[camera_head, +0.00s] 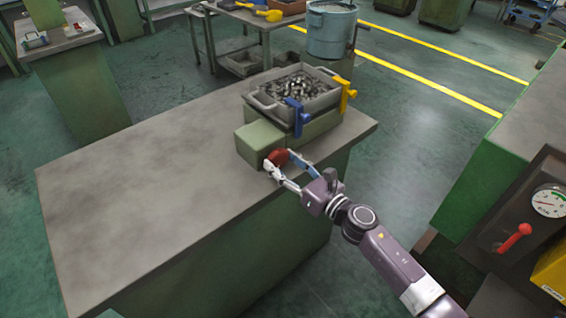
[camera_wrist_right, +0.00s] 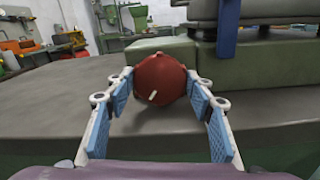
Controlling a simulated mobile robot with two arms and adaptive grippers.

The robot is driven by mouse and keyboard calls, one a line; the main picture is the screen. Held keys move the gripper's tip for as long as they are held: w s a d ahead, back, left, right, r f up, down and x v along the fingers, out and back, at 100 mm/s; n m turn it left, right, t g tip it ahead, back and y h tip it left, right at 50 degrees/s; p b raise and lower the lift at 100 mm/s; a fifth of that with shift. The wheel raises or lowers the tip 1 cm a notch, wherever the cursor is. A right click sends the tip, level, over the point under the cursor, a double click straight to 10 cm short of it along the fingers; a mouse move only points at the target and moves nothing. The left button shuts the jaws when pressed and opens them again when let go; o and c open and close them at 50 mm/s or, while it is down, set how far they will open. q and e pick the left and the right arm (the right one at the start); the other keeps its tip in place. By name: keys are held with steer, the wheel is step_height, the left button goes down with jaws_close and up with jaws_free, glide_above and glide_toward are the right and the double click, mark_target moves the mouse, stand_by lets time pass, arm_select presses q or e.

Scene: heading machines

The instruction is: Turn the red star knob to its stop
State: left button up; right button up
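The red star knob (camera_head: 277,158) sits at the end of the green block (camera_head: 259,139) on the workbench in the head view. It also shows in the right wrist view (camera_wrist_right: 160,80), with a short pale mark on its face pointing down and slightly left. My right gripper (camera_head: 279,164) is at the knob. In the right wrist view its fingers (camera_wrist_right: 161,98) stand spread, one on each side of the knob, their tips very close to its sides. I cannot tell whether the tips touch it. My left gripper is in neither view.
A metal tray (camera_head: 262,101) of small parts sits behind the block, with a blue clamp (camera_head: 297,117) and a yellow clamp (camera_head: 344,92) on its sides. The bench top (camera_head: 120,190) to the left is clear. A green machine with a gauge (camera_head: 549,202) and red lever (camera_head: 514,238) stands right.

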steer(key=o, duration=0.4)
steer(key=shift+c, duration=0.2)
steer(key=v, duration=1.2)
